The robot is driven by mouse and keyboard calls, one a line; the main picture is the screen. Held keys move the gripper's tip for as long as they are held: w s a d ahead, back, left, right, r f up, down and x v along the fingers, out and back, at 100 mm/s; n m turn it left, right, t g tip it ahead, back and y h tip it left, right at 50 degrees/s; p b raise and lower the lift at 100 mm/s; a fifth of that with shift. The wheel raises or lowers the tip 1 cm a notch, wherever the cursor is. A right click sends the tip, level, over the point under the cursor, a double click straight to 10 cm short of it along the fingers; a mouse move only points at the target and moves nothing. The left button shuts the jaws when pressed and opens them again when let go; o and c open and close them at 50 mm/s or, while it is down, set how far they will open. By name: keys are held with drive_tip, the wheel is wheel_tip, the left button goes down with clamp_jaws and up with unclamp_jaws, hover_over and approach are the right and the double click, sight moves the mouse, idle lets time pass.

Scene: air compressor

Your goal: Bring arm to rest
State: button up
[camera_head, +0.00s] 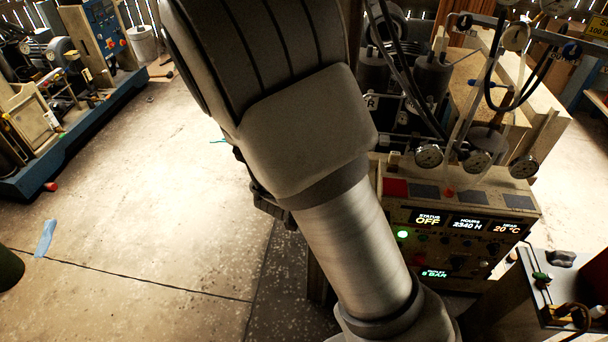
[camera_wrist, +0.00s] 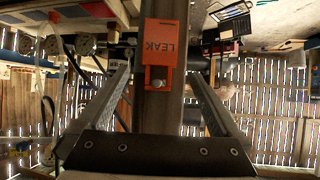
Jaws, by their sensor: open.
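My gripper (camera_wrist: 158,76) is open in the wrist view, with one finger on each side of the picture and nothing held between them. An orange tag reading LEAK (camera_wrist: 165,45) shows between the fingers, in front of a dark upright post; I cannot tell how far it is from the fingertips. In the head view my arm fills the middle and the gripper is mostly hidden behind it. The compressor control panel (camera_head: 455,240) is just right of my arm. Its displays read STATUS OFF, 2340 H and 20 °C, and a green light is lit.
Pressure gauges (camera_head: 478,160), hoses and dark cylinders (camera_head: 432,78) crowd the area right of my arm. A bench with a red box (camera_head: 575,285) is at the lower right. A blue machine base (camera_head: 75,140) stands at the left. The concrete floor (camera_head: 150,190) between is mostly clear.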

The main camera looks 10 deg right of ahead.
drive_tip(key=s+a+r+n+y+p, duration=0.1)
drive_tip(key=s+a+r+y, duration=0.2)
drive_tip(key=r, duration=0.3)
drive_tip(key=s+a+r+n+g+y, duration=0.1)
drive_tip(key=s+a+r+n+y, duration=0.15)
drive_tip(key=s+r, duration=0.2)
drive_tip(key=s+a+r+n+y+p, duration=0.1)
drive_tip(key=s+a+r+y, duration=0.25)
drive_tip(key=r, duration=0.35)
drive_tip(key=s+d+r+n+g+h, duration=0.1)
drive_tip(key=s+d+r+g+h, duration=0.2)
drive_tip(key=s+d, duration=0.8)
drive_tip(key=shift+s+d+r, duration=0.4)
drive_tip(key=shift+s+r, duration=0.1)
drive_tip(key=shift+s, duration=0.65)
drive_tip(key=shift+n, duration=0.25)
